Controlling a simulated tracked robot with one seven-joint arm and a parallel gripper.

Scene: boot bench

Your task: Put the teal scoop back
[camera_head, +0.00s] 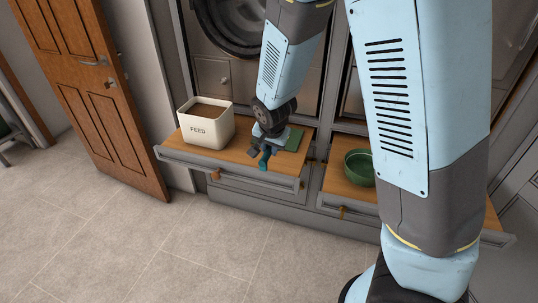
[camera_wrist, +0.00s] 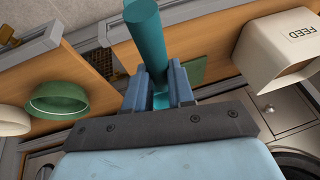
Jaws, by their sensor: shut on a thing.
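The teal scoop (camera_wrist: 146,35) is between the fingers of my gripper (camera_wrist: 160,85), which is shut on it. In the wrist view its round teal part sticks out past the fingertips; the rest is hidden by the fingers. In the head view the scoop (camera_head: 265,160) shows small below my gripper (camera_head: 262,149), near the front edge of the left wooden bench top. A white bin (camera_head: 207,130) marked FEED, with brown contents, stands left of my gripper on the same top; it is upper right in the wrist view (camera_wrist: 275,40).
A flat green mat (camera_head: 294,139) lies on the bench top behind and right of my gripper. A green bowl (camera_head: 359,168) sits on the right-hand top. In the wrist view a white bowl (camera_wrist: 12,121) shows at the left edge. An open wooden door (camera_head: 95,90) stands left; the floor in front is clear.

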